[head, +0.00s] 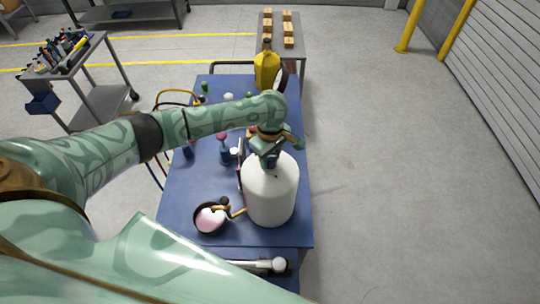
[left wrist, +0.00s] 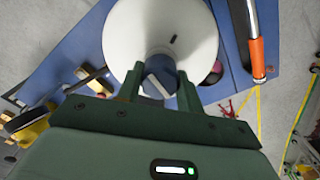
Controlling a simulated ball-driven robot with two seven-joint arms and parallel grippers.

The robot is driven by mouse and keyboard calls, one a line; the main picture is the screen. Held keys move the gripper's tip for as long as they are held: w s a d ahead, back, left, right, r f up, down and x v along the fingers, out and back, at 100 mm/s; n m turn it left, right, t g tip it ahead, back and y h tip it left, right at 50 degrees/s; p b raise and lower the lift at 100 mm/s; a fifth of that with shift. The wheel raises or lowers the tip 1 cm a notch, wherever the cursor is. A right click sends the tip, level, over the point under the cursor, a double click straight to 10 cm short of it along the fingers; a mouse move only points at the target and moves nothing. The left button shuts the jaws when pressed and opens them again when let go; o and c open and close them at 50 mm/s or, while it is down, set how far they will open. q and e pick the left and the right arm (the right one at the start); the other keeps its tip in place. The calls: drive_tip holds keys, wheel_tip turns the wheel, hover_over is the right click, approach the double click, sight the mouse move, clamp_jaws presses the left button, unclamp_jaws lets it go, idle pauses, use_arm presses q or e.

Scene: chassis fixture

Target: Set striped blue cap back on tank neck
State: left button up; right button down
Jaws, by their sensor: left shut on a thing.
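The white tank (head: 270,195) stands upright on the blue bench, near its front right. My left gripper (head: 272,158) comes down over the top of the tank. It is shut on the striped blue cap (head: 271,162), a small dark blue piece at the tank's top. In the left wrist view the cap (left wrist: 160,68) sits between the two fingers (left wrist: 158,82), with a pale stripe showing. The tank's white shoulder (left wrist: 195,30) surrounds it there. The neck is hidden under the cap and fingers, so I cannot tell whether the cap touches it. My right gripper is out of view.
The blue bench top (head: 185,205) holds a round dark bowl with pink contents (head: 210,219) left of the tank. Small bottles (head: 224,152) stand further back, and a yellow jug (head: 266,68) stands at the far end. The floor to the right is clear.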

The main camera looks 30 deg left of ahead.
use_arm(q)
drive_tip(key=shift+s+f, duration=0.1)
drive_tip(key=shift+f, duration=0.3)
drive_tip(key=o, duration=1.2)
drive_tip(key=shift+o, duration=0.2)
drive_tip(key=shift+r, duration=3.05)
drive_tip(key=shift+f, duration=0.1)
